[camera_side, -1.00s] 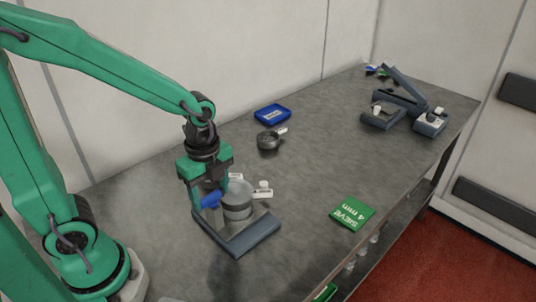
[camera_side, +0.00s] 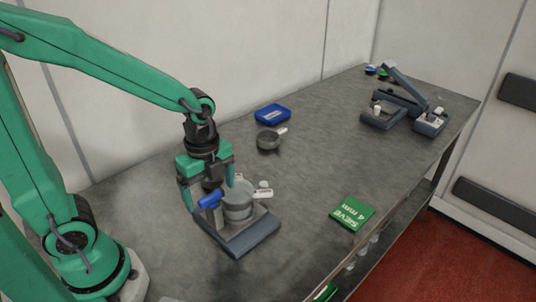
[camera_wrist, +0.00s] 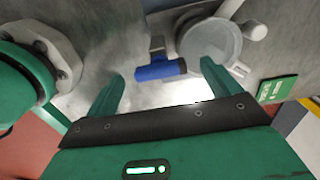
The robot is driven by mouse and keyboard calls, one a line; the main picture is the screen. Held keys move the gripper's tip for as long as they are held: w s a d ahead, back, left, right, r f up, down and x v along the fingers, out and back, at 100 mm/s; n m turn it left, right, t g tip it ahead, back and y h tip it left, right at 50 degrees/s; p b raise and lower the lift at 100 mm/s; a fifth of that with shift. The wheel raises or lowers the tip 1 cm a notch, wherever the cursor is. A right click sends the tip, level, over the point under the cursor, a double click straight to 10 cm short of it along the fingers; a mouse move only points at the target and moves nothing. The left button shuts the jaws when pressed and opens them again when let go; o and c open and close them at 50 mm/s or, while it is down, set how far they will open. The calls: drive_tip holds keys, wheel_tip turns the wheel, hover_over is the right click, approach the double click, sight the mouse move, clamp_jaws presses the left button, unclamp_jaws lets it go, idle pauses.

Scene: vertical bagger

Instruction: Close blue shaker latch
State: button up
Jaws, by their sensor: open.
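The blue latch handle (camera_side: 210,200) sits at the left of the grey shaker (camera_side: 240,246), beside the round grey sieve stack (camera_side: 238,209). In the wrist view the blue latch (camera_wrist: 160,70) lies sideways on a grey mount, left of the round sieve top (camera_wrist: 210,43). My gripper (camera_side: 207,187) is above and around the latch area, with its fingers apart. In the wrist view the open fingers (camera_wrist: 160,80) stand on either side of the blue latch, and nothing is seen between them in contact. Whether a finger touches the latch cannot be told.
A dark pan (camera_side: 269,140) and a blue tray (camera_side: 273,113) lie farther back. A green sieve card (camera_side: 352,213) lies right. Another grey device (camera_side: 400,103) stands at the far right. The table middle (camera_side: 315,160) is clear.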

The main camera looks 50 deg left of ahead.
drive_tip(key=shift+r, duration=2.2)
drive_tip(key=shift+r, duration=0.1)
wheel_tip(320, 180, up, 8)
drive_tip(key=s+a+n+t, duration=0.1)
drive_tip(key=n+t, duration=0.1)
drive_tip(key=n, duration=0.4)
drive_tip(key=s+a+n+t, duration=0.1)
drive_tip(key=s+n, duration=0.1)
drive_tip(key=n, duration=0.4)
drive_tip(key=s+a+n+t, duration=0.1)
drive_tip(key=n+t, duration=0.1)
drive_tip(key=n, duration=0.4)
drive_tip(key=shift+s+t, duration=0.3)
drive_tip(key=shift+s, duration=0.1)
